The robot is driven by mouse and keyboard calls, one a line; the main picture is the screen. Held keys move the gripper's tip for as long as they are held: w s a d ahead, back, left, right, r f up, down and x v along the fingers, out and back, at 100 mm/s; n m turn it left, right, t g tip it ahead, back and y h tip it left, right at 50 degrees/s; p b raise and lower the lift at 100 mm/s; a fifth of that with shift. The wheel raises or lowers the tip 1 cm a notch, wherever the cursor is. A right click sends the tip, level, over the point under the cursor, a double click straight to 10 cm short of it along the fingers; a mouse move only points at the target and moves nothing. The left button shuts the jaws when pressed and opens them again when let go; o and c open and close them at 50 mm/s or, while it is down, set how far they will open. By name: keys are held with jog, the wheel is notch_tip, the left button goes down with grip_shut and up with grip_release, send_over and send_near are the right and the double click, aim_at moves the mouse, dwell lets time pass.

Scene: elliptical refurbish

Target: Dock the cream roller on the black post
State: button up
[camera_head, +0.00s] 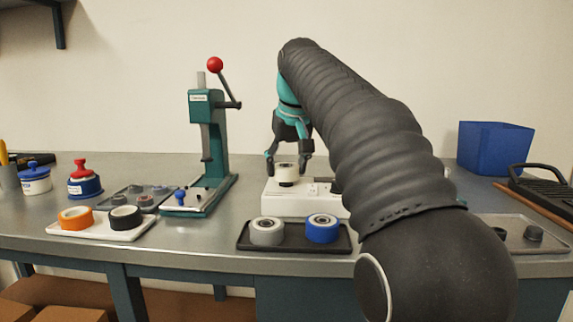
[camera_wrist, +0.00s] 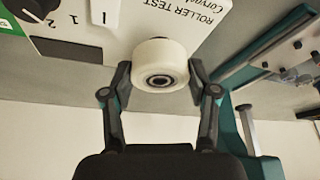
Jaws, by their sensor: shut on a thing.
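The cream roller (camera_head: 287,171) is above the white roller test box (camera_head: 290,205) in the head view. My gripper (camera_head: 288,166) is shut on the roller, with one finger on each side. In the wrist view the roller (camera_wrist: 160,60) sits between my gripper's fingertips (camera_wrist: 160,75), its dark centre facing the camera. A dark part shows directly under the roller in the head view. I cannot tell whether it is the black post, nor whether the roller is around it or just above it. No post shows clearly in the wrist view.
A black tray (camera_head: 286,246) with a grey roller (camera_head: 267,231) and a blue roller (camera_head: 322,228) lies in front of the box. A green press (camera_head: 206,130) stands to the left. A white tray (camera_head: 98,235) holds orange and black rollers. My arm hides the right side.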

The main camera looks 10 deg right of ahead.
jog(key=shift+f+b, duration=0.4)
jog(key=shift+f, duration=0.2)
jog(key=o, duration=0.9)
jog(key=shift+r, duration=0.1)
jog(key=shift+p+v, duration=0.9)
jog(key=shift+v, duration=4.55)
